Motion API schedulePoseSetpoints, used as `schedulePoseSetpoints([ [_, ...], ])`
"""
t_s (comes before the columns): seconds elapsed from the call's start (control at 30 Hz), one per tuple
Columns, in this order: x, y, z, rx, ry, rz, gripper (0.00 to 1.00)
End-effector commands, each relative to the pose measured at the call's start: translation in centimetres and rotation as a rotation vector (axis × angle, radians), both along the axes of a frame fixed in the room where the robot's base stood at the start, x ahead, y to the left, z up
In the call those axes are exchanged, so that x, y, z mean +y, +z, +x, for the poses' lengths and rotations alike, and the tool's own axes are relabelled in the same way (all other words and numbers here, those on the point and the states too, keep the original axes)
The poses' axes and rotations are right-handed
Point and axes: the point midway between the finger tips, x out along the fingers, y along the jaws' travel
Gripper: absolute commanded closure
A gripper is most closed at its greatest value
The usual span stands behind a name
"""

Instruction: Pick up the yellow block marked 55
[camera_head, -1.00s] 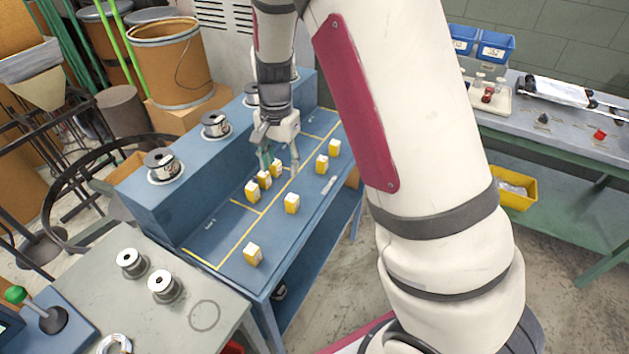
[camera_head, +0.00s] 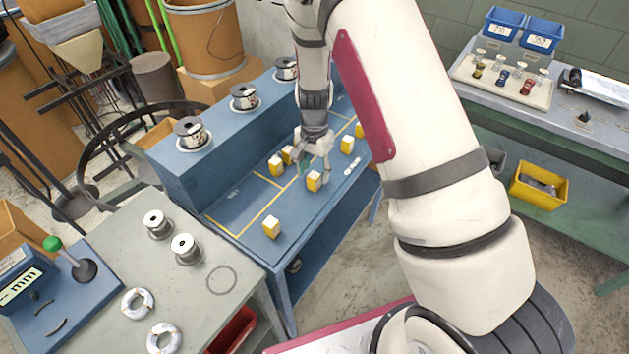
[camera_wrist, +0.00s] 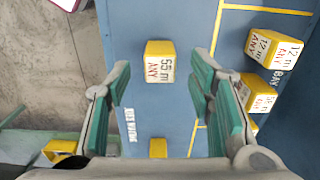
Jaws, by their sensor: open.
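The yellow block marked 55 (camera_wrist: 160,62) has a white label reading 55 m ANY. In the wrist view it shows between the two spread green-padded fingertips of my gripper (camera_wrist: 160,80). My gripper is open and empty. In the head view my gripper (camera_head: 314,160) hangs low over the blue bench, just behind a yellow block (camera_head: 314,181), which appears to be the same one. I cannot tell the exact height gap between fingers and block.
A block marked 12 m (camera_wrist: 275,45) and another labelled block (camera_wrist: 257,97) stand to the right in the wrist view. Other yellow blocks stand near the front (camera_head: 272,227) and farther back (camera_head: 347,144). Spools (camera_head: 193,134) line the bench's raised shelf.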

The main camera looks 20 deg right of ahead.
Motion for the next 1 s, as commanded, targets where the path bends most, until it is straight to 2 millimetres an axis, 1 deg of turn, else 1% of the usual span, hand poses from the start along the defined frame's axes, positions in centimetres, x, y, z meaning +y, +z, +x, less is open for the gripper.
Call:
schedulePoseSetpoints([
  [0.1, 0.0, -1.7, -0.3, 0.003, -0.003, -0.001, 0.52],
  [0.23, 0.1, -3.1, -0.2, 0.001, -0.001, 0.0, 0.52],
  [0.33, 0.1, -3.5, -0.1, 0.0, 0.0, 0.0, 0.52],
  [0.53, 0.1, -3.5, -0.1, 0.0, 0.0, 0.0, 0.52],
  [0.73, 0.1, -3.5, -0.1, 0.0, 0.0, 0.0, 0.97],
  [0.77, 0.1, -3.5, -0.1, 0.0, 0.0, 0.0, 1.0],
  [1.0, 0.1, -3.4, -0.1, 0.0, 0.0, 0.0, 1.0],
])
